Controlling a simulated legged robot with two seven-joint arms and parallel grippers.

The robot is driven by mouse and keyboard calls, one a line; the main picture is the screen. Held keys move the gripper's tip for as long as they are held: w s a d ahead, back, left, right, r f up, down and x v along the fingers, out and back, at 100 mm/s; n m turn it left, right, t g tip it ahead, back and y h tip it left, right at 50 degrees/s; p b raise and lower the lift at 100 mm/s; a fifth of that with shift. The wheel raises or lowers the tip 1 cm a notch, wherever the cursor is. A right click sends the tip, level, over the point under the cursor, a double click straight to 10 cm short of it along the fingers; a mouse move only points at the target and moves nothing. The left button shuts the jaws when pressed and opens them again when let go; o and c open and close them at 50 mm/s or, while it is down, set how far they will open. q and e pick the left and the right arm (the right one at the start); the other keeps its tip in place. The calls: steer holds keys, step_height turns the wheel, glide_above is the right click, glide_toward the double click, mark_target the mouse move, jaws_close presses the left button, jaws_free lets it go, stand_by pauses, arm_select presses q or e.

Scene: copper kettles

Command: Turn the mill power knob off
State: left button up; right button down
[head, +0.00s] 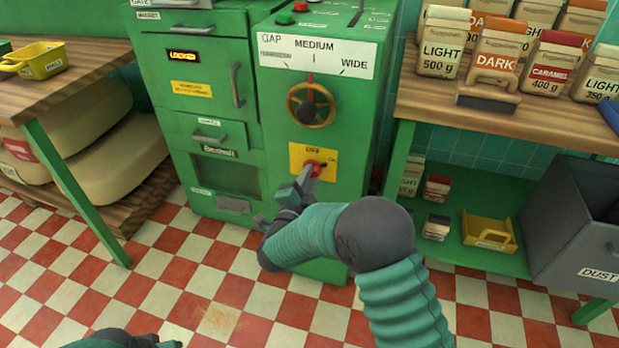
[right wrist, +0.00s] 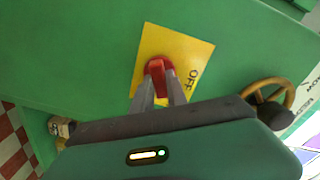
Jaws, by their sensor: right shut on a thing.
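The green mill (head: 225,100) stands in the middle of the head view. Its red power knob (head: 314,167) sits on a yellow plate (head: 298,153) marked OFF at the top, low on the mill's right section. My right gripper (head: 305,177) is at the knob, its fingers on the knob's sides. In the right wrist view the two fingers are shut on the red knob (right wrist: 157,66), in front of the yellow plate (right wrist: 184,50). The knob's exact pointing direction is partly hidden by the fingers. Part of my left arm shows at the bottom left of the head view; its gripper fingers cannot be made out.
Above the knob is a brass handwheel (head: 311,105) under a GAP scale (head: 318,56). A wooden table (head: 430,97) with several bags stands to the right, above a grey dust bin (head: 570,215). A bench (head: 75,70) stands at left. The checkered floor is clear in front.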

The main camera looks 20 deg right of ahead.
steer(key=shift+a+n+p, duration=0.15)
steer(key=shift+n+p, duration=2.85)
steer(key=shift+p, duration=0.5)
steer(key=shift+a+n+p, duration=0.1)
steer(key=shift+n+p, duration=2.9)
steer(key=shift+p, duration=0.45)
steer(key=shift+w, duration=0.1)
steer(key=c, duration=1.3)
jaws_free()
